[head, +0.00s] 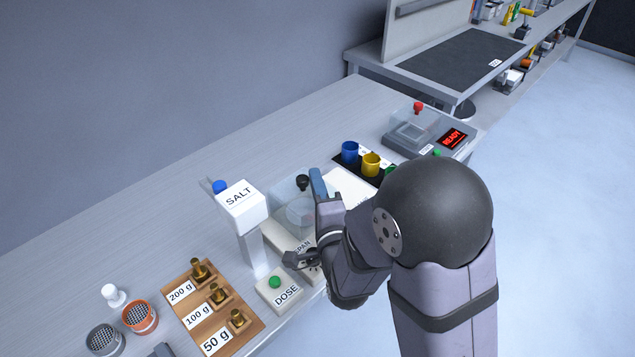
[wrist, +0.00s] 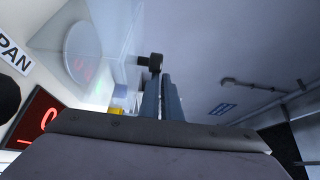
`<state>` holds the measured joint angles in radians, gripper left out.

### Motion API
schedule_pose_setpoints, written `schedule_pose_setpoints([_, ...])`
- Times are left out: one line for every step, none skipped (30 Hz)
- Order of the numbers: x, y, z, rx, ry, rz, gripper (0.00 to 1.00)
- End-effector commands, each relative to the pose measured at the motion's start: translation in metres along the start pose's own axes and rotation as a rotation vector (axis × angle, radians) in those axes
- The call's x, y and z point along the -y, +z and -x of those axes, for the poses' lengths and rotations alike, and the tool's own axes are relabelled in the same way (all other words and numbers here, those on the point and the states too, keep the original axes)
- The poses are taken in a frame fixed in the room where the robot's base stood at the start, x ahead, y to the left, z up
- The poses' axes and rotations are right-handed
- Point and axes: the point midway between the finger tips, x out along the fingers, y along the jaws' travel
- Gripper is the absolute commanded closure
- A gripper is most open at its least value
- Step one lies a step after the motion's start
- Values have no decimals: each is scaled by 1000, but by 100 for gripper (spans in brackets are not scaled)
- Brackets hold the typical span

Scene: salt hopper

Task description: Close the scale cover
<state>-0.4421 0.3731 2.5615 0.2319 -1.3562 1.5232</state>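The scale's clear cover (head: 287,190) has a black knob (head: 303,182) and stands over the round pale pan (head: 299,214). In the wrist view the knob (wrist: 150,61) sticks out from the clear panel (wrist: 118,30), and the pan (wrist: 83,52) shows through it. The cover looks raised, but its exact angle is hard to tell. My gripper (head: 316,172) is just right of the knob. In the wrist view its blue-grey fingers (wrist: 162,78) are close together, with nothing seen between them. Their tips are at or very near the knob; contact cannot be told.
The white SALT hopper (head: 241,207) stands left of the scale, with the DOSE button box (head: 284,298) in front. Brass weights sit on a wooden board (head: 246,331). Coloured cups (head: 349,152) and a READY machine (head: 425,140) stand to the right. The back of the bench is clear.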

Motion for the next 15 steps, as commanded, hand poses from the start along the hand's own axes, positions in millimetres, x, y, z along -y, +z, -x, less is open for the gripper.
schedule_pose_setpoints([15,6,-1,18,-21,-2,100])
schedule_pose_setpoints([20,6,-1,17,-21,-2,100])
schedule_pose_setpoints([27,6,-1,17,-24,-3,100])
schedule_pose_setpoints([35,5,-1,16,-23,-3,100])
schedule_pose_setpoints([41,5,-1,16,-24,-3,100])
schedule_pose_setpoints([49,4,-2,14,-24,-3,100])
schedule_pose_setpoints([54,4,-2,13,-24,-3,100])
schedule_pose_setpoints([56,3,-2,11,-23,-3,100])
schedule_pose_setpoints([61,2,-1,9,-24,-3,100])
schedule_pose_setpoints([64,2,-1,8,-23,-3,100])
schedule_pose_setpoints([69,1,-1,6,-23,-4,100])
schedule_pose_setpoints([73,0,-1,5,-21,-4,100])
schedule_pose_setpoints([76,0,-1,4,-21,-4,100])
schedule_pose_setpoints([77,0,-1,3,-20,-5,100])
schedule_pose_setpoints([81,-1,-1,2,-20,-5,100])
